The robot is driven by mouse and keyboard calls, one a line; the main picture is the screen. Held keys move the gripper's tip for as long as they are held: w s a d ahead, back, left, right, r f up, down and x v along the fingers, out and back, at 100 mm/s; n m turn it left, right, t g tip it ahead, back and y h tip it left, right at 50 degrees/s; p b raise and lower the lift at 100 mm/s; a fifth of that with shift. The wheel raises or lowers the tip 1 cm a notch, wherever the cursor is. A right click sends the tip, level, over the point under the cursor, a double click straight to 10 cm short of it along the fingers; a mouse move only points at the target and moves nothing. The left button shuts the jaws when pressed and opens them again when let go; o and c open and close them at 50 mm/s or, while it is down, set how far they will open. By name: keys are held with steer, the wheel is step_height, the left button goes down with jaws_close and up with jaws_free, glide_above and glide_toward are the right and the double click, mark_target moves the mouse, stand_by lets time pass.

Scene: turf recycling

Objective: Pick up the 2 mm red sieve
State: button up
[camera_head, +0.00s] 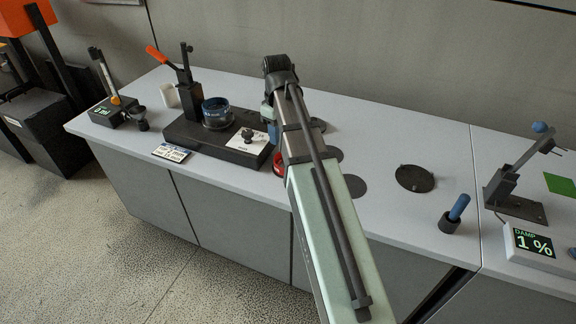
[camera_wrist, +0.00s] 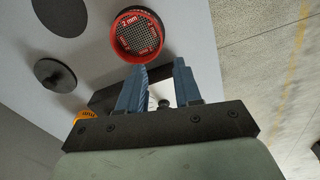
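The red sieve (camera_wrist: 137,36) marked "2 mm" shows in the wrist view as a round red rim around a grey mesh. It stands on the bench just beyond my fingertips. In the head view only a sliver of the red sieve (camera_head: 278,163) shows, as my arm hides the rest. My gripper (camera_wrist: 160,68) is open, with its two blue-grey fingers apart and nothing between them. The fingertips point at the near rim of the sieve, and I cannot tell whether they touch it. In the head view the fingers are mostly hidden behind my arm.
A black block (camera_head: 190,134) with a blue-ringed sieve (camera_head: 216,113) and an orange-handled press (camera_head: 184,75) stands left of my arm. Dark discs lie on the bench (camera_head: 390,130), one with a knob (camera_head: 414,178). A blue-handled tool (camera_head: 455,213) stands to the right. The bench's front edge is close to the sieve.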

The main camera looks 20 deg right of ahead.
glide_toward(280, 164)
steer(key=s, duration=0.1)
steer(key=s+a, duration=0.1)
steer(key=s, duration=0.2)
steer(key=shift+a+f, duration=0.35)
steer(key=shift+f, duration=0.05)
steer(key=shift+s+f, duration=0.1)
steer(key=shift+f, duration=2.5)
jaws_close()
